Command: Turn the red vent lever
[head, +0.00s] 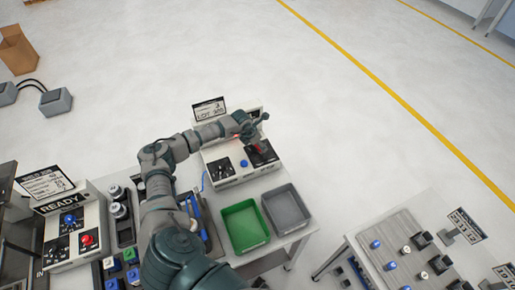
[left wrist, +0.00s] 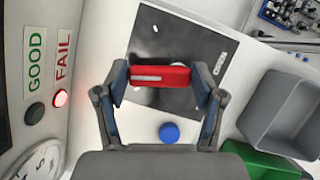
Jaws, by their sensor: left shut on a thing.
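The red vent lever (left wrist: 160,76) shows in the left wrist view as a red bar with a pale strip, above a black plate (left wrist: 205,50) on a panel. In the head view, the lever (head: 261,147) is small and partly covered by my gripper. My left gripper (left wrist: 161,80) has one finger at each end of the red bar and is shut on it. In the head view my left gripper (head: 255,132) is over the right part of the white control box (head: 228,182). My right gripper is in neither view.
A blue button (left wrist: 169,132) is close to the lever. A red lamp (left wrist: 60,98) glows by the word FAIL. A green bin (head: 244,226) and a grey bin (head: 286,210) stand in front of the box. A READY station (head: 68,228) stands at left.

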